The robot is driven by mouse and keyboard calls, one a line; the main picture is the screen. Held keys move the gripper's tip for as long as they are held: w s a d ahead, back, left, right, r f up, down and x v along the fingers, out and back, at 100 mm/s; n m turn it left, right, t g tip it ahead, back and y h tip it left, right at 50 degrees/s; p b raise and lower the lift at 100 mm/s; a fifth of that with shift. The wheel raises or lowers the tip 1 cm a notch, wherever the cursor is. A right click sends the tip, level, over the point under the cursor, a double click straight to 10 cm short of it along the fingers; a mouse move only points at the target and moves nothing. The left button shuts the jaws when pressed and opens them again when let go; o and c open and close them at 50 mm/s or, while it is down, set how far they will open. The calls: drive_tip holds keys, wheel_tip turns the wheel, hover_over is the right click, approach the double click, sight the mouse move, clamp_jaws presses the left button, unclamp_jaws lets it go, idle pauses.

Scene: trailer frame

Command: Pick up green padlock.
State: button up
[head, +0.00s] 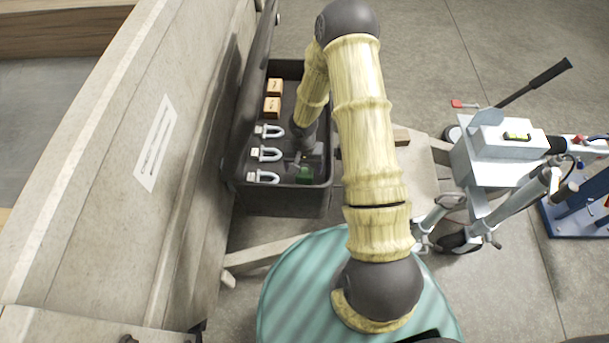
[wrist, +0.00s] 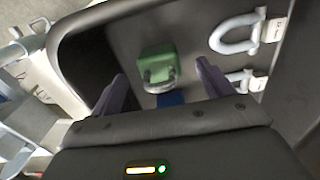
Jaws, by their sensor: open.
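The green padlock (wrist: 158,62) lies in the black bin, its green body away from my gripper and its metal shackle toward it in the wrist view. In the head view the green padlock (head: 305,174) shows near the bin's front right corner, just below the end of my arm. My gripper (wrist: 163,84) is open, with one finger on each side of the padlock in the picture. I cannot tell whether the fingers touch it. My gripper is partly hidden by the arm in the head view.
The black bin (head: 285,204) also holds several silver shackles (head: 268,154) with white tags and two small tan boxes (head: 274,87). A pale trailer wall (head: 100,200) stands close on the left. A white hitch device (head: 505,140) stands on the right.

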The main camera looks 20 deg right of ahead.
sight(304, 172)
drive_tip(key=shift+f, duration=0.1)
drive_tip(key=f, duration=0.3)
drive_tip(key=f+b, duration=0.1)
drive_tip(key=f, duration=0.1)
drive_tip(key=shift+w+d, duration=0.25)
drive_tip(key=shift+w, duration=0.05)
drive_tip(key=shift+c, duration=0.4)
drive_tip(key=c, duration=1.3)
wheel_tip(304, 172, up, 10)
drive_tip(key=shift+r+p, duration=0.1)
drive_tip(key=shift+p, duration=1)
